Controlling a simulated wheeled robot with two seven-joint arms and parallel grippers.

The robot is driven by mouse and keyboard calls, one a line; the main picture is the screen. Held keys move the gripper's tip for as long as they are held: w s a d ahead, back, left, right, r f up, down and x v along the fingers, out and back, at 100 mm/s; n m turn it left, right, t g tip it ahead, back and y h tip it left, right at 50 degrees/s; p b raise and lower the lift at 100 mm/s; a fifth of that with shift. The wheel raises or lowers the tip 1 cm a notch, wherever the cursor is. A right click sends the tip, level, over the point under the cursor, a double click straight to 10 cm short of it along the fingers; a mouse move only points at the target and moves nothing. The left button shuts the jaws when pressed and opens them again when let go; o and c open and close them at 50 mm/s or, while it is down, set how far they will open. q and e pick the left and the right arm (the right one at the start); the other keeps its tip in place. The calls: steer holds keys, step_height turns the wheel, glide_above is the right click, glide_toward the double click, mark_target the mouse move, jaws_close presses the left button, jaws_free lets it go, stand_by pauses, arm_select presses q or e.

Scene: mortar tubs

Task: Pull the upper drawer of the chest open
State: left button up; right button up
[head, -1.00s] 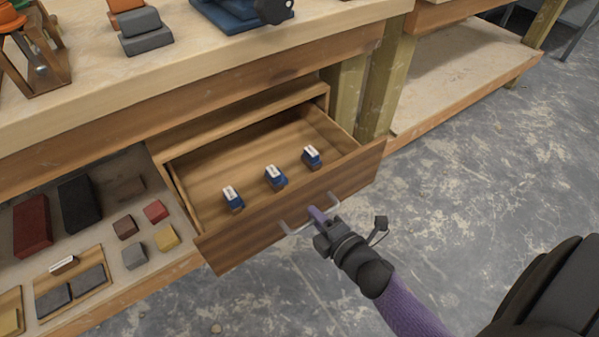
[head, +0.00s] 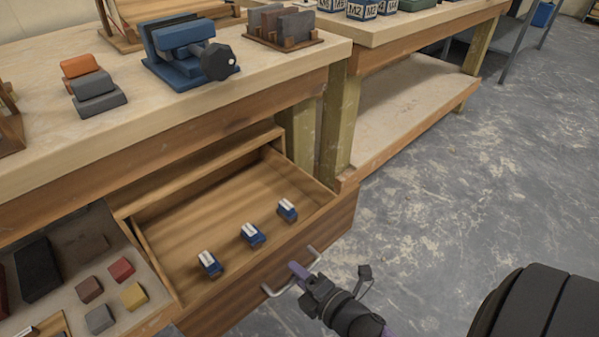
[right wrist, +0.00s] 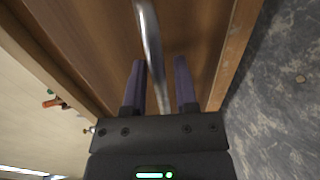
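The upper drawer (head: 270,262) of the wooden chest is pulled well out, and its inside shows from above. A thin metal bar handle (head: 313,254) is on its front. Three blue blocks with white labels, one of them here (head: 252,235), stand in a row inside the drawer. My right gripper (head: 298,270) is at the handle, in front of the drawer. In the right wrist view its two purple fingers (right wrist: 160,82) are apart, with the handle bar (right wrist: 150,40) running between them and a gap visible. My left gripper is not in view.
The bench top (head: 130,122) above carries a blue vise (head: 188,55), orange and grey blocks, and a rack of slabs (head: 283,25). A shelf (head: 100,275) left of the drawer holds coloured blocks.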

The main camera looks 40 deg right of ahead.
steer(key=shift+o, duration=0.4)
steer(key=shift+s+r, duration=0.1)
steer(key=shift+s, duration=0.05)
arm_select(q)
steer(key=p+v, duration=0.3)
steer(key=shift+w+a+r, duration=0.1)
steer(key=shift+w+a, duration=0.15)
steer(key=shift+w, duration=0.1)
arm_select(e)
steer(key=v, duration=0.9)
steer(key=shift+s, duration=0.3)
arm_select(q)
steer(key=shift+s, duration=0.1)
